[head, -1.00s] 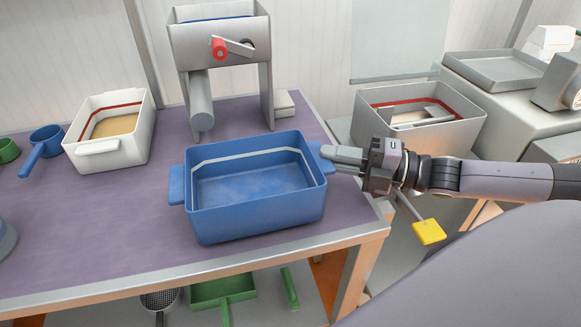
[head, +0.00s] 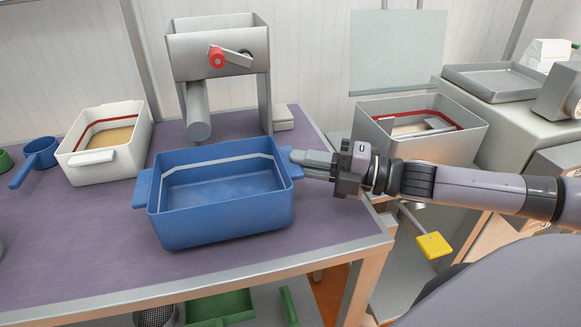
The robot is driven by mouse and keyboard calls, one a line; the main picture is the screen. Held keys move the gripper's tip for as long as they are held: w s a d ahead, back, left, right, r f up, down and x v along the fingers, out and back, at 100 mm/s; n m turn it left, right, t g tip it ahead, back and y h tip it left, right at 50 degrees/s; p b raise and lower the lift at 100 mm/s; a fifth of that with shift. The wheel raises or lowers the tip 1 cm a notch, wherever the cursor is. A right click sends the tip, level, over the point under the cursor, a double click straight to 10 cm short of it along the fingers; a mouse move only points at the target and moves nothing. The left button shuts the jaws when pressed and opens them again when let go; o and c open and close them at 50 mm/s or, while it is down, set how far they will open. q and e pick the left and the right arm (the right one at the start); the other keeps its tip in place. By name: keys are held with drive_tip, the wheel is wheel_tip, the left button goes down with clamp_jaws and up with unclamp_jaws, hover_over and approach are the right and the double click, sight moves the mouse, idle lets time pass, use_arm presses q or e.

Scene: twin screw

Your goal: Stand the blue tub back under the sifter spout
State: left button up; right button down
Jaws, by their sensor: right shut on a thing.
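The blue tub (head: 222,218) is an open rectangular box with a white line inside and a handle at each end. It looks empty and is on or just above the purple table, in front of the sifter; I cannot tell if it touches. My right gripper (head: 296,164) is shut on its right handle. The grey sifter (head: 217,45) stands at the back of the table with a red-knobbed crank. Its round spout (head: 198,118) points down behind the tub's far wall. My left gripper is not in view.
A white tub (head: 107,147) with tan powder stands on the purple table (head: 80,250), left of the sifter. A blue scoop (head: 40,153) lies further left. A grey bin (head: 430,130) stands right of the table.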

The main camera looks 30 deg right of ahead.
sight(290, 167)
drive_tip(key=shift+x, duration=1.4)
drive_tip(key=shift+f, duration=0.75)
drive_tip(key=shift+f, duration=0.2)
drive_tip(key=c, duration=1.2)
unclamp_jaws()
drive_tip(key=shift+o, duration=0.2)
